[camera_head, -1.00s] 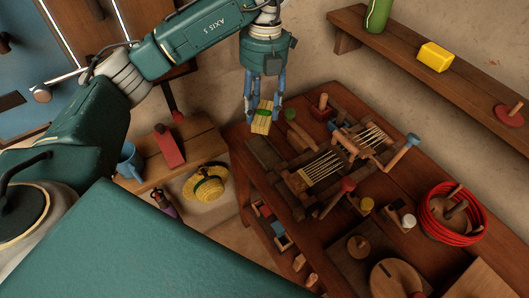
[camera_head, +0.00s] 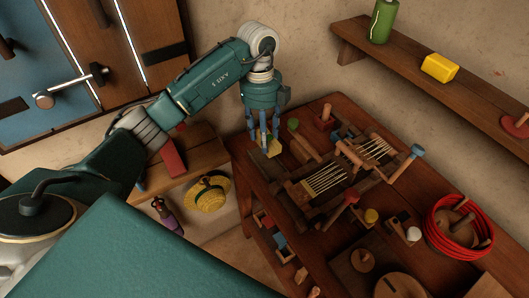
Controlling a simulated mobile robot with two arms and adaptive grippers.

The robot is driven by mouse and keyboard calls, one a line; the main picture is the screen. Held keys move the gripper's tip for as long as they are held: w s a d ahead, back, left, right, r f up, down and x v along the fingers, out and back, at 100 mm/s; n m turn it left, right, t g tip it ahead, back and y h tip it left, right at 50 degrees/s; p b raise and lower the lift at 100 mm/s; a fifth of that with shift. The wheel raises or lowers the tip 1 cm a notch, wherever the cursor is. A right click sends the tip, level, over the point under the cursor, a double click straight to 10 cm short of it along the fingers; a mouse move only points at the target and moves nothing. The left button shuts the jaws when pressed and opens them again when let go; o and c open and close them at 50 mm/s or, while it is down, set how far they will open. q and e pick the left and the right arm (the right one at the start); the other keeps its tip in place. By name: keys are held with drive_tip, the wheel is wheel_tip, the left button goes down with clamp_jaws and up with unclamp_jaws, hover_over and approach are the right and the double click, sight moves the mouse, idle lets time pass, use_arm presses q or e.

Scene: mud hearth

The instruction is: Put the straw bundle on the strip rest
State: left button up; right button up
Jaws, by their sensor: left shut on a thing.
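My left gripper (camera_head: 264,138) is shut on the straw bundle (camera_head: 272,148), pointing down over the back left part of the brown wooden table (camera_head: 405,195). The bundle is pale yellow, small and partly hidden by the fingers. I cannot tell whether it touches the surface below. To its right stands a wooden frame with pale strips (camera_head: 325,180) laid across it. I cannot tell for sure which part is the strip rest. My right gripper is not in view.
A red coil (camera_head: 460,225) lies at the table's right. A wall shelf (camera_head: 440,85) is above. A straw hat (camera_head: 209,193) hangs below the side bench.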

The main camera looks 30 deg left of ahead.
use_arm(q)
wheel_tip(320, 180, down, 7)
drive_tip(key=shift+s+f+p, duration=0.1)
drive_tip(key=shift+f+p, duration=0.1)
drive_tip(key=shift+p, duration=0.35)
drive_tip(key=shift+f, duration=0.2)
drive_tip(key=shift+f, duration=0.1)
drive_tip(key=o, duration=1.1)
drive_tip(key=shift+o, duration=0.2)
drive_tip(key=shift+r, duration=0.45)
drive_tip(key=r+b, duration=0.1)
drive_tip(key=r, duration=0.2)
drive_tip(key=r+b, duration=0.1)
drive_tip(key=r, duration=0.3)
drive_tip(key=a+r, duration=0.1)
drive_tip(key=r, duration=0.3)
drive_tip(key=shift+w+r+b, duration=0.15)
drive_tip(key=shift+w+b, duration=0.25)
